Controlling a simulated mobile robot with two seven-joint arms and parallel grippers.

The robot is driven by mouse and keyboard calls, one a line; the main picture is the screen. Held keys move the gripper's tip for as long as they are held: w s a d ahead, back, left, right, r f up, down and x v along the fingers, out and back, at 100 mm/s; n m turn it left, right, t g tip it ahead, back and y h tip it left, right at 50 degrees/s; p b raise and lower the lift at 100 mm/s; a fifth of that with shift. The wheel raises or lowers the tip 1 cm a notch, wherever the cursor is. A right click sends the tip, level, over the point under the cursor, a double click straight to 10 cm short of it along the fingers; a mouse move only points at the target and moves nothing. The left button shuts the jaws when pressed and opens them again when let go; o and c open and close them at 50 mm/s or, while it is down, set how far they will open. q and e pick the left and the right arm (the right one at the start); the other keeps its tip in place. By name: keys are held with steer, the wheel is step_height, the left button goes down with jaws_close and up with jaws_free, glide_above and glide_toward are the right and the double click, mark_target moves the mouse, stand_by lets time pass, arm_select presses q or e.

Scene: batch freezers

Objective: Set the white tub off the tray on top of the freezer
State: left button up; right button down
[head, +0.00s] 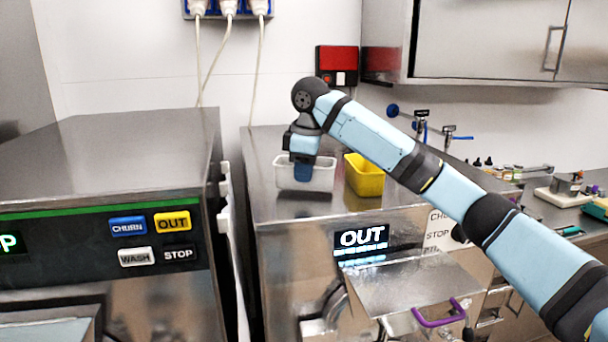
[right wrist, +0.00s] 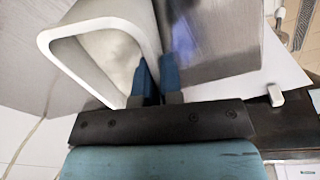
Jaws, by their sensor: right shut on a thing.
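The white tub (head: 324,178) is upright at the top of the right-hand freezer (head: 275,215), near its left side. I cannot tell whether its base touches the steel top or is just above it. My right gripper (head: 303,172) reaches down to the tub from above, with its blue fingers shut on the near wall. In the right wrist view, the fingers (right wrist: 155,78) close over the wall of the tub (right wrist: 95,25). The steel tray (head: 400,288) at the freezer's front has nothing on it. My left gripper is not in view.
A yellow tub (head: 364,180) stands just right of the white tub, with a small gap. A second freezer (head: 115,155) with CHURN, OUT, WASH and STOP buttons stands at the left. A purple handle (head: 438,316) sticks out in front of the tray. The front of the freezer top is clear.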

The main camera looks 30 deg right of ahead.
steer(key=shift+f, duration=0.55)
steer(key=c, duration=1.3)
jaws_free()
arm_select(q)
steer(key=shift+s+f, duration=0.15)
arm_select(e)
steer(key=shift+s+r, duration=0.1)
steer(key=shift+r, duration=0.4)
arm_select(q)
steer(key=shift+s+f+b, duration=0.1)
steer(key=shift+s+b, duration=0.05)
steer(key=shift+b, duration=0.3)
arm_select(e)
steer(key=r, duration=0.3)
steer(key=s+r, duration=0.1)
steer(key=r, duration=0.7)
steer(key=shift+s+d, duration=0.15)
steer(key=shift+s, duration=0.1)
